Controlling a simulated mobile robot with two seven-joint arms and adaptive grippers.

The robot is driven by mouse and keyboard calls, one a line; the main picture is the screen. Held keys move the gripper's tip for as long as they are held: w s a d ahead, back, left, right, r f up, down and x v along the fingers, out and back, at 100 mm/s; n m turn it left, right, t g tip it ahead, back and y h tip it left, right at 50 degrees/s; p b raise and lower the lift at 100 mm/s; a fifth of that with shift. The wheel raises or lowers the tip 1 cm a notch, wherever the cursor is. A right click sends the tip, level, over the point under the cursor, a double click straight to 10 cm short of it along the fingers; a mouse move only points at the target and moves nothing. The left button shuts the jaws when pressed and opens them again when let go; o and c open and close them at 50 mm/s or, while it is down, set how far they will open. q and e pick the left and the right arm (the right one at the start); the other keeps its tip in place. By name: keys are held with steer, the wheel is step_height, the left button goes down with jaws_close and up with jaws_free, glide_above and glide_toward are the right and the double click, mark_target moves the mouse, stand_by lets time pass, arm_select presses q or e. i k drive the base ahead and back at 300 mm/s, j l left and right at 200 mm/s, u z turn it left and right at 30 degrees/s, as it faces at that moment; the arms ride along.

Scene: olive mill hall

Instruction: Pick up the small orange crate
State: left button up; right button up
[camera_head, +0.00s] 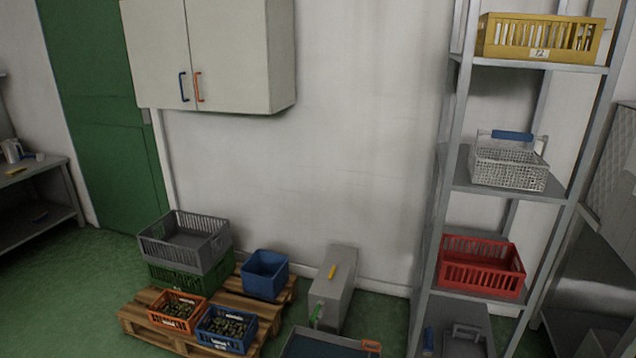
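The small orange crate (163,319) stands upright on the front left part of a wooden pallet (137,308). It is filled with olives and has a white label on its front. It is beside a small blue crate (225,345), also holding olives, on its right. Behind it stands a stack with a grey crate (205,256) on top of a green crate (170,281). Neither my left gripper nor my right gripper shows in the head view.
A plain blue bin (264,278) stands at the pallet's back right. A grey box (345,292) with a yellow item on top stands right of the pallet. A metal shelf (462,190) holds yellow, wire and red baskets. Green floor (75,300) is clear on the left.

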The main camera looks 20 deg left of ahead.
mark_target(179, 315)
steer(key=u, duration=1.8)
steer(key=i+j, duration=0.15)
steer(key=i, duration=0.55)
